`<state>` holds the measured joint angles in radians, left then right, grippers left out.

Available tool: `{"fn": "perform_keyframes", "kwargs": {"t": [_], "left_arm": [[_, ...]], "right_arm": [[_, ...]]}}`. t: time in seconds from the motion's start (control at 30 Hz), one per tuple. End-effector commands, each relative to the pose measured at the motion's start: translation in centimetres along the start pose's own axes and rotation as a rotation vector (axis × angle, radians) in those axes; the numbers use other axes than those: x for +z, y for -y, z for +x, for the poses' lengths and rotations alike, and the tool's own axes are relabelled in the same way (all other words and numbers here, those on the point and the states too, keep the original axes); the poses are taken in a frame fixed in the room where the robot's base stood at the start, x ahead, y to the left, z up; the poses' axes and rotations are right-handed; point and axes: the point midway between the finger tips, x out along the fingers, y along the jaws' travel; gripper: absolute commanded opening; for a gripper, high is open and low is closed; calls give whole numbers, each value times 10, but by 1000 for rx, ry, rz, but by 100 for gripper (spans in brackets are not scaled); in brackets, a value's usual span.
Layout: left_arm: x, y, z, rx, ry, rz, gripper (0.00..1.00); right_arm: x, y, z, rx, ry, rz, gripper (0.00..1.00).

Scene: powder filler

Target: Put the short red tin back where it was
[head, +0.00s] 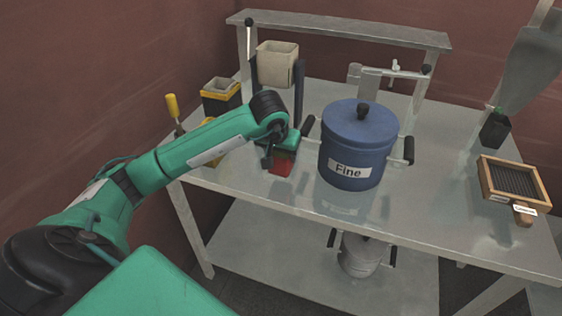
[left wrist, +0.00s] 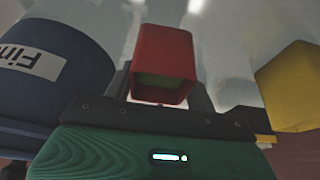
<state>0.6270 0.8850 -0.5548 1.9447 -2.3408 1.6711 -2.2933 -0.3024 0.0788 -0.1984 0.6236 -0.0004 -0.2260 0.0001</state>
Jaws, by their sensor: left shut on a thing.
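The short red tin (head: 282,164) is at the table's front left, just left of the blue pot labelled "Fine" (head: 356,140). In the left wrist view the red tin (left wrist: 163,60) is between my left gripper's fingers, and its open end with a yellowish inside faces the camera. My left gripper (head: 279,155) is shut on the tin. I cannot tell whether the tin's base touches the table. The blue pot also shows at the left of the left wrist view (left wrist: 50,85). My right gripper is not in view.
A yellow tin (head: 212,130) stands partly behind my left arm; a yellow block-like thing shows in the left wrist view (left wrist: 290,85). A black-and-yellow box (head: 221,97), a beige bin (head: 277,64) and a wooden-framed sieve (head: 513,184) are around.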

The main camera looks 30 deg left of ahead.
Motion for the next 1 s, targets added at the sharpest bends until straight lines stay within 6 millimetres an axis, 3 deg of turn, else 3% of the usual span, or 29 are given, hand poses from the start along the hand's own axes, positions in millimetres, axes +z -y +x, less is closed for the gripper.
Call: {"fn": "perform_keyframes", "kwargs": {"t": [0.33,0.73,0.77,0.8,0.87,1.0], "left_arm": [[14,0,33,0,1,-1,25],[16,0,38,0,-2,0,25],[16,0,38,0,-1,0,60],[15,0,37,0,0,0,68],[16,0,37,0,0,0,78],[16,0,37,0,0,0,78]], "right_arm": [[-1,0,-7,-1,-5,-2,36],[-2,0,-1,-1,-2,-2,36],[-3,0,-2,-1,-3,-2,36],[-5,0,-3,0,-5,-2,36],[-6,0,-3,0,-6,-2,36],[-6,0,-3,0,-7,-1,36]]}}
